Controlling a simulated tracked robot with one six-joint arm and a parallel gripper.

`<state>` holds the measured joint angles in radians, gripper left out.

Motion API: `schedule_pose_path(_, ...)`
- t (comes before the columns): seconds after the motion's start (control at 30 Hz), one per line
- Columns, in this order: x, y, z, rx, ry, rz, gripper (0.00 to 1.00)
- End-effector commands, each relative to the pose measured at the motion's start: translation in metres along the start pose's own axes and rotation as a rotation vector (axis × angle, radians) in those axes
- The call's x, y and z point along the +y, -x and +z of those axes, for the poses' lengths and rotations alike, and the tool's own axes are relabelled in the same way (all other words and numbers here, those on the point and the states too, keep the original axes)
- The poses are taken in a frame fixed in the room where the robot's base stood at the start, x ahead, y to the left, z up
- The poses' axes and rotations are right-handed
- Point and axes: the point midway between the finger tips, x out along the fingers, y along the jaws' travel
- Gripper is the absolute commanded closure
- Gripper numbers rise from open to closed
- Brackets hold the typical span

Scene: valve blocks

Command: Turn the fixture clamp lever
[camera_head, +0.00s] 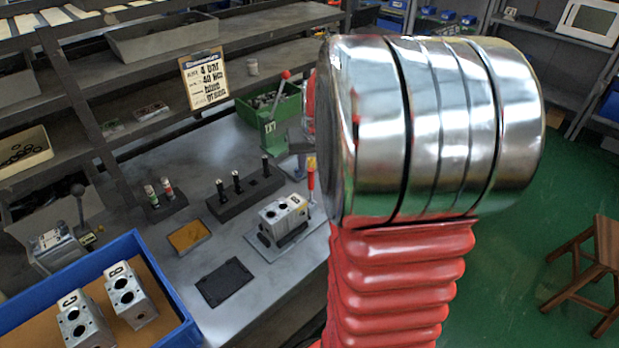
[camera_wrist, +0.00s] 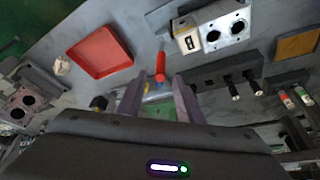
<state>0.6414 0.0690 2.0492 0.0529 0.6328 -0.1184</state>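The fixture clamp lever has a red handle (camera_head: 311,175) that stands upright beside valve block B (camera_head: 283,217) on its grey fixture plate (camera_head: 262,246). In the wrist view the lever's red handle (camera_wrist: 160,66) shows between and just beyond the fingertips of my gripper (camera_wrist: 159,84). The gripper is open, with a gap on either side of the handle; I cannot tell how far away the handle is. The valve block (camera_wrist: 224,33) is to the handle's upper right.
A green press (camera_head: 278,122) with a red-knobbed lever stands behind the fixture. A dark holder with black pins (camera_head: 237,198) is left of the block. A blue tray (camera_head: 170,290) holds more valve blocks. A red tray (camera_wrist: 102,51) lies left of the lever in the wrist view.

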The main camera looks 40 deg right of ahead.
Motion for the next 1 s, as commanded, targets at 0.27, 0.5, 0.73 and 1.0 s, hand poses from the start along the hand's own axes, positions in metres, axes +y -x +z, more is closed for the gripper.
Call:
schedule_pose_path(0.27, 0.0, -0.039, 0.001, -0.002, 0.0, 0.0, 0.67)
schedule_pose_path(0.5, 0.0, -0.069, 0.0, -0.001, 0.0, 0.0, 0.67)
schedule_pose_path(0.73, 0.0, -0.081, 0.0, 0.001, 0.0, 0.0, 0.67)
schedule_pose_path(1.0, 0.0, -0.081, 0.0, 0.001, 0.0, 0.0, 0.67)
